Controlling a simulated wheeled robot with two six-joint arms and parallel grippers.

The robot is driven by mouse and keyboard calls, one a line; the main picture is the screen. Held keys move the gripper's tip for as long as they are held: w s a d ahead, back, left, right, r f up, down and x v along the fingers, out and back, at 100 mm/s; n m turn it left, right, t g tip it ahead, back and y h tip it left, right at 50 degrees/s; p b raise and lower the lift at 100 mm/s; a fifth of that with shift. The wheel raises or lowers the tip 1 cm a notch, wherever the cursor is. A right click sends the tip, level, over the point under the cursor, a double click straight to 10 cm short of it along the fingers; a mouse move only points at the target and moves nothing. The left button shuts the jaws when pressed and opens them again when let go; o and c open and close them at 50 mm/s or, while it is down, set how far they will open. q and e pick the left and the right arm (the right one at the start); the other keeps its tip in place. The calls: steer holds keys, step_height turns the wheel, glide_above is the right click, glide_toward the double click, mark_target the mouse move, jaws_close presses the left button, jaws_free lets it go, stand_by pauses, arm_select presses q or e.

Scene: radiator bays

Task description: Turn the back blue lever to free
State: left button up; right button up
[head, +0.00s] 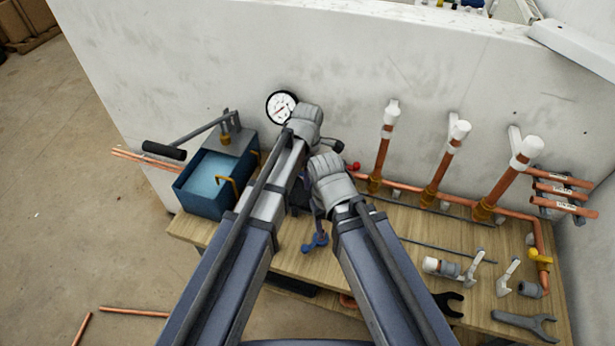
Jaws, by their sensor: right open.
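A blue lever (316,243) shows on the workbench in front of my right wrist. I cannot tell whether it is the back one; another blue lever behind it may be hidden by my arms. My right gripper (317,206) points down just above and behind this lever, mostly hidden by its own wrist. It is open, and I cannot tell if it touches anything. My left gripper (336,146) is higher, close to the wall right of the pressure gauge (281,106). Its fingers are mostly hidden, so its opening cannot be seen.
A blue water tank (205,199) with a black-handled pump lever (164,151) stands left. A red knob (355,166) is right of my grippers. Copper pipes (436,172) with white tops rise along the wall. Fittings and a wrench (524,323) lie on the bench (400,277).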

arm_select(q)
jaws_close()
stand_by(1.0)
